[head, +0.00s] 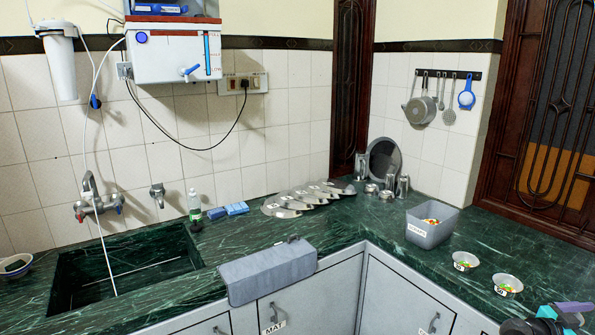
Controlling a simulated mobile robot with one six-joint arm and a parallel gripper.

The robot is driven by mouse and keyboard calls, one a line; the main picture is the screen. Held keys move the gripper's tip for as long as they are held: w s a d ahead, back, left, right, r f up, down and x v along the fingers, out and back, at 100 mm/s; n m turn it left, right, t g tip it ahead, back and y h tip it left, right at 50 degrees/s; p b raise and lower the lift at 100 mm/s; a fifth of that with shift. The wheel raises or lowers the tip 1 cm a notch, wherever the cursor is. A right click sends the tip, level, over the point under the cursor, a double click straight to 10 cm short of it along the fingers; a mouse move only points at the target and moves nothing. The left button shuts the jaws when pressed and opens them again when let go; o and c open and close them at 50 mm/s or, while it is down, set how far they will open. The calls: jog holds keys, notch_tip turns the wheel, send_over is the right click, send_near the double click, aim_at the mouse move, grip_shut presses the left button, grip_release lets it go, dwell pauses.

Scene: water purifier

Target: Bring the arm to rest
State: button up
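A dark part with teal and purple pieces, which looks like the end of my arm with my gripper (560,314), shows at the bottom right corner and is cut off by the picture edge. It is in front of the right counter, close to a small steel bowl (507,285). I cannot make out its fingertips or whether they hold anything. The rest of the arm is out of view.
A labelled grey bin (432,227) and another small bowl (466,262) stand on the green counter (395,285). A grey cloth-like block (268,272) lies over the front edge. The sink (125,268) is left; the white purifier (172,52) hangs above.

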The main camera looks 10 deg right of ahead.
jog(key=w+a+f+n+t+b, duration=0.1)
jog(key=w+a+f+n+t, duration=0.1)
jog(key=w+a+f, duration=0.5)
jog(key=w+a+f+n+t+b, duration=0.1)
jog(key=w+a+f+n+t, duration=0.1)
jog(key=w+a+f, duration=0.45)
jog(key=w+a+f+n+t+y+b, duration=0.1)
jog(key=w+a+f+y, duration=0.25)
jog(key=a+f, duration=0.55)
jog(key=w+a+f+n+t+y+b, duration=0.15)
jog(key=w+a+f, duration=0.25)
jog(key=a+f, duration=0.45)
jog(key=s+a+f+n+g+y+b, duration=0.1)
jog(key=s+a+f+n+g+y, duration=0.2)
jog(key=a+f, duration=0.65)
jog(key=s+a+f+n+y+b, duration=0.1)
jog(key=s+a+f+n+y, duration=0.1)
jog(key=s+a+f, duration=0.6)
jog(key=s+a+f+n+g+y, duration=0.2)
jog(key=s+a, duration=0.4)
jog(key=a, duration=0.4)
jog(key=s+a+f+n+g+y, duration=0.3)
jog(key=s+a+f+n+y, duration=0.2)
jog(key=a, duration=0.5)
notch_tip(320, 180, down, 2)
jog(key=shift+s+f+n+y+b, duration=0.15)
jog(key=shift+s+n+y+b, duration=0.3)
jog(key=shift+n, duration=0.6)
